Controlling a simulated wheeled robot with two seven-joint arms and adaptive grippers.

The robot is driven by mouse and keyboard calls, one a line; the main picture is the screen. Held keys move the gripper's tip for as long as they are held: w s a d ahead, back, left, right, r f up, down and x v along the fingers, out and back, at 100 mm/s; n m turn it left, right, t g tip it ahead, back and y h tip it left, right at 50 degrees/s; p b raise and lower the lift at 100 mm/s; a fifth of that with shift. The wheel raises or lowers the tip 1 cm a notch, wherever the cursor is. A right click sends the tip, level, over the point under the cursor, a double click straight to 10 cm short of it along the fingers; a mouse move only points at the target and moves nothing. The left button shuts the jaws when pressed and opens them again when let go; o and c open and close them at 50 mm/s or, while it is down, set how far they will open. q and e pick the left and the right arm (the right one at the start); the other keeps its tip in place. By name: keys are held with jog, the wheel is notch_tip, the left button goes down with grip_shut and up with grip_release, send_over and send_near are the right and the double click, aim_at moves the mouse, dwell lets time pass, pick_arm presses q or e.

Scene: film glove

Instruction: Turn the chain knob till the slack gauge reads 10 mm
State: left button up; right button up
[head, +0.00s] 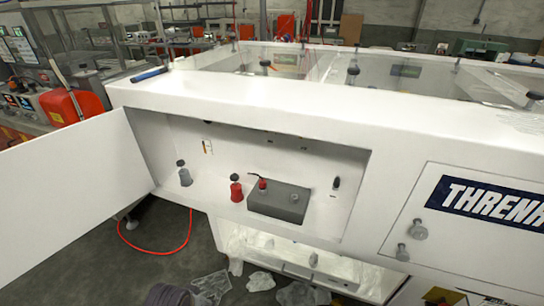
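A white machine stands ahead with an open recess (265,165) in its front. Inside are a grey knob (185,175) at the left, a red knob (236,188) right of it, and a dark grey box (279,202) with a small red part on top. A small black knob (336,184) is at the right wall. I cannot tell which of these is the chain knob. A small marked strip (207,147) on the back wall may be the slack gauge; its reading is too small to make out. Neither of my grippers is in view.
A white door (75,205) swings open to the left of the recess. A closed panel (470,225) with two grey knobs is at the right. Crumpled clear film (212,285) and a red hose (160,250) lie on the floor. A blue-handled tool (149,74) lies on top.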

pick_arm(q)
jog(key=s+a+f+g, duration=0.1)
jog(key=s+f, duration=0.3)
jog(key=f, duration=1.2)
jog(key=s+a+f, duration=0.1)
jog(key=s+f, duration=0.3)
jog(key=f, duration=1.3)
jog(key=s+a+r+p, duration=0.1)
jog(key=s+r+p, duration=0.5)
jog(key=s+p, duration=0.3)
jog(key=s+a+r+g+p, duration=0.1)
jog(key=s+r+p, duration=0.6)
jog(key=p, duration=1)
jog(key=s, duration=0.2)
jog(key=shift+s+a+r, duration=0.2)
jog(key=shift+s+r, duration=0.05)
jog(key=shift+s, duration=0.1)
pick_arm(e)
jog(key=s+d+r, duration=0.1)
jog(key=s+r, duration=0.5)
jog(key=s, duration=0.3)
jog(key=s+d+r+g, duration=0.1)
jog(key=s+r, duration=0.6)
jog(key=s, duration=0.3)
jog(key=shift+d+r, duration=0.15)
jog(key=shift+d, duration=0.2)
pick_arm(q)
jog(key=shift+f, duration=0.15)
